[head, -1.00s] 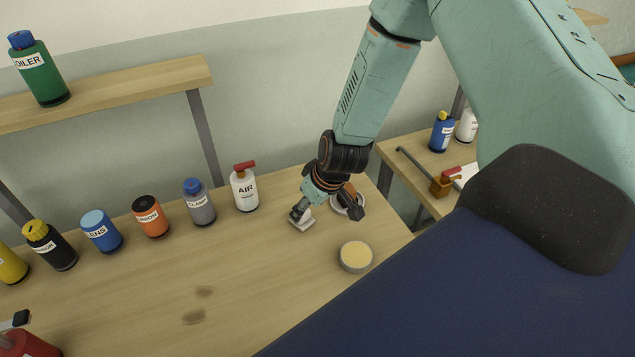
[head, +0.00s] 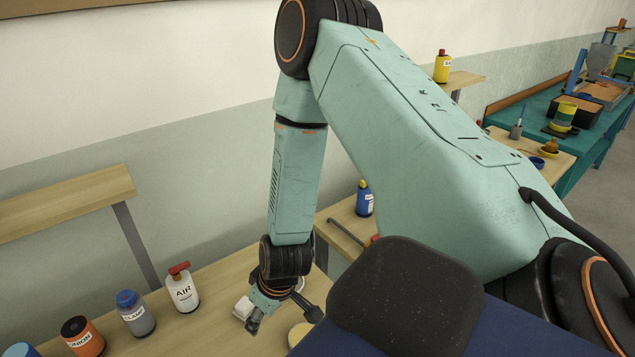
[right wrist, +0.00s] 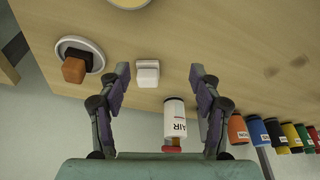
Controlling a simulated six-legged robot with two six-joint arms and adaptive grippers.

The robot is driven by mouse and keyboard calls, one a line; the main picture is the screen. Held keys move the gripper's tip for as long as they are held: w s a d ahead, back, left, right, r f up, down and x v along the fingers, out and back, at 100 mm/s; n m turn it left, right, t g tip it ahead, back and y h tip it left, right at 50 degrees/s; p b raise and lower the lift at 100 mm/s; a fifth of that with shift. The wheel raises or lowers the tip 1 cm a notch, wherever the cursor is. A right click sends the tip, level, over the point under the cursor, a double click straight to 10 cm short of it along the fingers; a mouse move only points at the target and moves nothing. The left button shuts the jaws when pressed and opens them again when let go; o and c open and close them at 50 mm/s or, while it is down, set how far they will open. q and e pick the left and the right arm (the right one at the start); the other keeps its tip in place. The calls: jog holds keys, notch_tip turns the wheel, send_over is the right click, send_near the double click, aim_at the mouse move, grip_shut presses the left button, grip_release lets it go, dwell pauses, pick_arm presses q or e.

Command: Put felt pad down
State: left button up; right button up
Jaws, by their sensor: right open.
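The felt pad, which I take to be the small white block (right wrist: 147,73), rests on the wooden table in the right wrist view. In the head view it (head: 243,308) lies beside one finger of my right gripper (head: 283,318). My right gripper is open, with its fingers (right wrist: 160,78) spread wide and nothing between them held. In the right wrist view the white block shows between the fingers, apart from both. My left gripper is not in view.
A white AIR bottle (head: 183,290) with a red top stands near the gripper. Several labelled bottles continue left, including a grey one (head: 136,315). A round dish (right wrist: 66,45) holding an orange-brown and dark block and a round yellow-topped tin (head: 298,334) are close by.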

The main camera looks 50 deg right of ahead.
jog(key=s+a+f, duration=0.1)
jog(key=s, duration=0.2)
jog(key=s+a+f+g, duration=0.1)
jog(key=s+f, duration=0.1)
jog(key=s, duration=0.2)
jog(key=s+a+f+g, duration=0.1)
jog(key=s+a, duration=0.1)
jog(key=s, duration=0.2)
jog(key=shift+s+f+m, duration=0.25)
jog(key=shift+m, duration=0.15)
jog(key=s+a+m+g, duration=0.1)
jog(key=s+a, duration=0.1)
jog(key=s, duration=0.8)
jog(key=shift+s+a+f, duration=0.2)
jog(key=shift+a+f, duration=0.15)
jog(key=shift+f, duration=0.1)
jog(key=shift+w+f, duration=0.1)
jog(key=shift+f, duration=0.05)
notch_tip(320, 180, down, 20)
jog(key=b, duration=2)
jog(key=shift+f+b, duration=0.25)
jog(key=shift+b, duration=0.1)
